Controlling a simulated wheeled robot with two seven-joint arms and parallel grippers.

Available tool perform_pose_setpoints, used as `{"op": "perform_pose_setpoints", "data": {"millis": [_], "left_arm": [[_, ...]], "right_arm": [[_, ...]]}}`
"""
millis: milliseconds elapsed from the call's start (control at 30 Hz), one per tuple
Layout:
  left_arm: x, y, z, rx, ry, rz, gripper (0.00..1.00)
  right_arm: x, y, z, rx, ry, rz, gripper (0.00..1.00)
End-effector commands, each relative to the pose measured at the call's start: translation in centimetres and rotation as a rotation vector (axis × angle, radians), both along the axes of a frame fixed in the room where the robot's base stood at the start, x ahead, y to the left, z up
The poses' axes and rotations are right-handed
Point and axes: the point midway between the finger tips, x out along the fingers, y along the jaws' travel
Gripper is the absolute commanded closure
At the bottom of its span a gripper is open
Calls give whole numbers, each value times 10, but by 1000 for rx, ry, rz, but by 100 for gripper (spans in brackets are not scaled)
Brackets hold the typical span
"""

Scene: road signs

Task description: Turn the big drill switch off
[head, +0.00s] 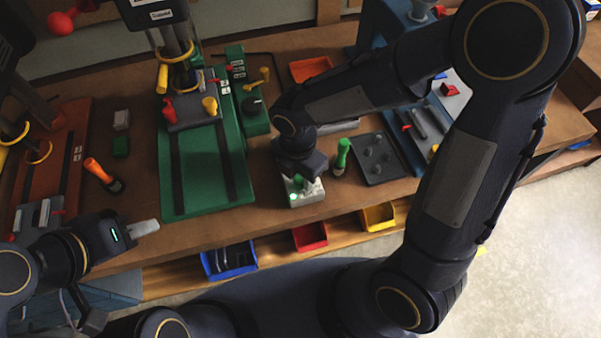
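The big drill stands at the back centre-left, with a green base plate (205,170), a red handle and yellow rings on its column (178,65). A green box (245,90) beside it carries a dark round knob, a yellow lever and small white labels; I cannot read its switch position. My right gripper (303,190) points down over the bench's front part, to the right of the green base and apart from the box. My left gripper (146,228) is at the front left, in front of the green base, touching nothing visible. Finger gaps are not clear on either gripper.
A green-handled tool (341,157) stands close right of my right gripper. A dark tray (379,158) holds several round pieces. An orange-handled tool (100,171) lies on the left. Blue (228,261), red (310,237) and yellow (378,217) bins sit below the front edge.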

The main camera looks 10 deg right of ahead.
Motion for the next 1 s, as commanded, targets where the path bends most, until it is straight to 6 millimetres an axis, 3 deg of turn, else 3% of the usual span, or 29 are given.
{"op": "perform_pose_setpoints", "data": {"millis": [33,167,567,1000], "left_arm": [[0,0,0,0,0,0,64],[0,0,0,0,0,0,64],[0,0,-4,0,0,0,64],[0,0,-20,0,0,0,64]], "right_arm": [[0,0,0,0,0,0,75],[0,0,0,0,0,0,92],[1,0,-1,-1,-2,-83,92],[1,-1,-1,-3,-1,-452,92]]}}
